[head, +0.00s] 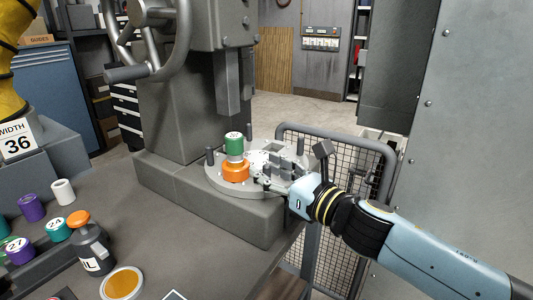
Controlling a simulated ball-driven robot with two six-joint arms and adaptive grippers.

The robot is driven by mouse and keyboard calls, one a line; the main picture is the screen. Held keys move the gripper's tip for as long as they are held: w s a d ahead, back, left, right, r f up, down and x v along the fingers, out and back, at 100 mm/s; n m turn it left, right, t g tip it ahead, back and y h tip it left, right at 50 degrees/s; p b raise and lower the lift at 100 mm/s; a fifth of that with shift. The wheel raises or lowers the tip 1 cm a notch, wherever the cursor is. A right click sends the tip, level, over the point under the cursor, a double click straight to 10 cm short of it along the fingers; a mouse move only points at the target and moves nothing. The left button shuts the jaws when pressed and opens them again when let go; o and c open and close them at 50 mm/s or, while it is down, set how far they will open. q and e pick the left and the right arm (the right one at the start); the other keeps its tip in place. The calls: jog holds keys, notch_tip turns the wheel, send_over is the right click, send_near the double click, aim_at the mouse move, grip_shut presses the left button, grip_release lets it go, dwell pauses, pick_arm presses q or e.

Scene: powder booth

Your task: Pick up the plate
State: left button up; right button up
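A round grey plate (218,184) with upright pegs lies on the base of the grey press. An orange cylinder (236,173) stands on it, with a pale piece and a green-topped cylinder (234,142) stacked above. My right gripper (258,166) reaches in from the right over the plate, close beside the stack. Its fingers blend with the grey parts behind, so I cannot tell whether they are open or touch anything. My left gripper is out of view.
The press (180,100) with its handwheel stands behind. Purple, white and green cylinders (32,207), a dark bottle (92,250) and a round amber-topped dish (122,283) are at the lower left. A mesh guard (335,220) stands beside my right arm. The bench centre is clear.

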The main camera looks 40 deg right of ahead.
jog(key=shift+w, duration=0.4)
jog(key=shift+c, duration=0.4)
grip_shut()
jog(key=shift+w+f, duration=0.1)
jog(key=shift+f, duration=0.05)
